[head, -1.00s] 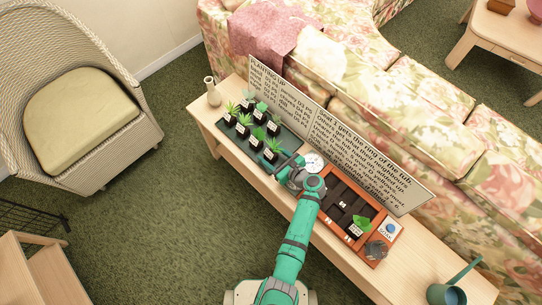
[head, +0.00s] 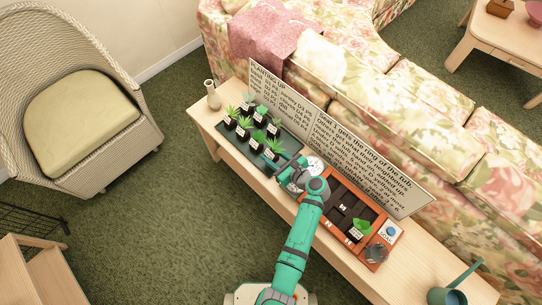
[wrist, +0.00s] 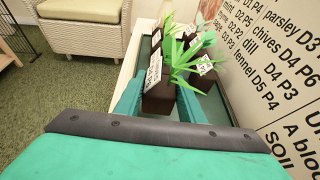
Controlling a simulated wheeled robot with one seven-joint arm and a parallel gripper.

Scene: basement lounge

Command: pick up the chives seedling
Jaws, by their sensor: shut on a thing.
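My gripper (wrist: 159,103) is shut on a potted seedling with a dark square pot (wrist: 158,101), spiky green leaves (wrist: 182,58) and a white label (wrist: 154,72). The label's print is too small to read surely, so I cannot confirm that it says chives. In the head view this seedling (head: 273,149) is at the near right end of the dark green tray (head: 292,146), with my gripper (head: 279,161) beside it. I cannot tell whether the pot is clear of the tray. Several other labelled seedlings stand in the tray behind it.
An orange planter box (head: 374,263) with dark cells and one leafy seedling (head: 361,227) stands to the right. A text board (head: 340,140) runs along the table's back. A round white dial (head: 315,163) sits by my gripper. A vase (head: 213,95) and watering can (head: 447,296) stand at the ends.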

